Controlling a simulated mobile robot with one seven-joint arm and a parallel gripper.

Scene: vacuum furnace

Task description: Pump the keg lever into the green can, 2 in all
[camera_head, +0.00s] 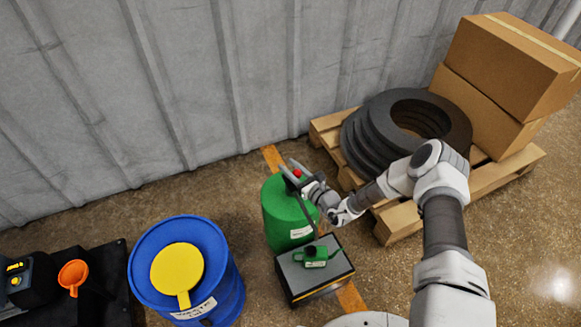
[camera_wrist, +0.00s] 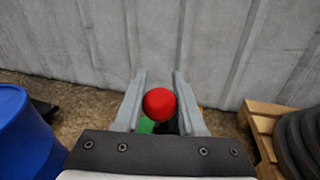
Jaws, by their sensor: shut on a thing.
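The green keg (camera_head: 283,222) stands on the floor by the wall. Its lever ends in a red knob (camera_head: 297,173), which also shows in the wrist view (camera_wrist: 160,104). My gripper (camera_head: 288,166) is above the keg and shut on the red knob, with a finger on each side of it. In the wrist view my gripper (camera_wrist: 160,85) hides most of the keg below. The small green can (camera_head: 316,257), with a dark opening on top, stands on a grey box with a yellow stripe (camera_head: 318,293), just in front of the keg.
A blue drum (camera_head: 228,283) with a yellow paddle-shaped piece (camera_head: 177,270) on top stands left. An orange funnel (camera_head: 73,274) is farther left. A pallet (camera_head: 398,224) with dark rings (camera_head: 365,140) and cardboard boxes (camera_head: 512,65) stands right. The corrugated wall (camera_head: 180,80) runs behind.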

